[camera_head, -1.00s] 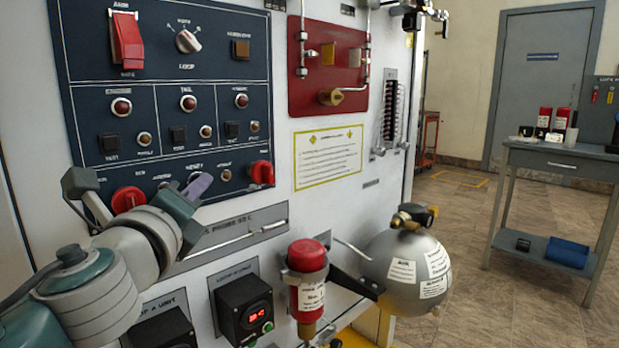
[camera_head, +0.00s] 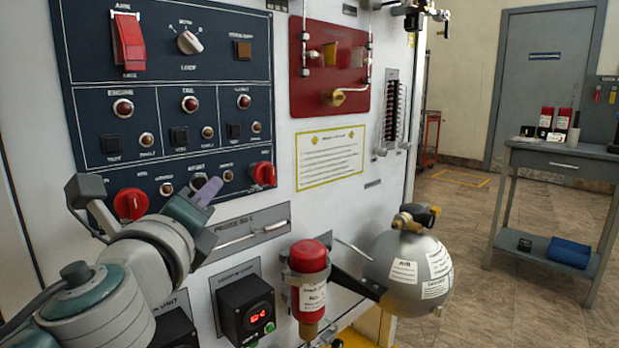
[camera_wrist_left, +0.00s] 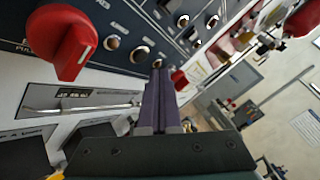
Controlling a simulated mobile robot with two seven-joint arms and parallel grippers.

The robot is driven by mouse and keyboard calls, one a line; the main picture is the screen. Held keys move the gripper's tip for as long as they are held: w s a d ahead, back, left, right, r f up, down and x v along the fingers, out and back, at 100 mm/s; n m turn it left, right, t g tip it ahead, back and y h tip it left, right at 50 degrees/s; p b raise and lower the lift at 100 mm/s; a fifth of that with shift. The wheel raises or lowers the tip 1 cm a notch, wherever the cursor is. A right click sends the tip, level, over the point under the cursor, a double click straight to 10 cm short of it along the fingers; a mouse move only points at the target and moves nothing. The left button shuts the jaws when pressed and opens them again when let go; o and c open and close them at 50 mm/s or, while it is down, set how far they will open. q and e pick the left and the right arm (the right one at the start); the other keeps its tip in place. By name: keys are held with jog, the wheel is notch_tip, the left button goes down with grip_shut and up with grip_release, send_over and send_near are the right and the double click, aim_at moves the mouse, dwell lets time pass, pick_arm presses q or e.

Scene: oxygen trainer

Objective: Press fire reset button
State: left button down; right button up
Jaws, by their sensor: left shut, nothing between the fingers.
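The dark blue control panel (camera_head: 165,130) stands upright on the white wall at left. Its bottom row has several small round buttons, including one at left (camera_head: 166,189), one in the middle (camera_head: 198,180) and one at right (camera_head: 227,175), between two red knobs. The labels are too blurred to tell which is fire reset. My left gripper (camera_head: 211,188) is shut and empty, its purple fingers in front of the middle of this row. In the left wrist view, the fingers (camera_wrist_left: 160,72) point toward the row's buttons; contact cannot be told. My right gripper is not in view.
Red knobs flank the row at left (camera_head: 131,203) and right (camera_head: 263,173). Below are a horizontal handle (camera_head: 250,236), a black box with a red display (camera_head: 246,308), a red cylinder (camera_head: 308,275) and a grey sphere (camera_head: 408,265). A grey table (camera_head: 560,157) stands at far right.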

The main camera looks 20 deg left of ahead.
pick_arm(q)
jog(key=d, duration=0.1)
jog(key=s+d, duration=0.1)
jog(key=d, duration=0.1)
jog(key=shift+s+d, duration=0.3)
dwell(0.6)
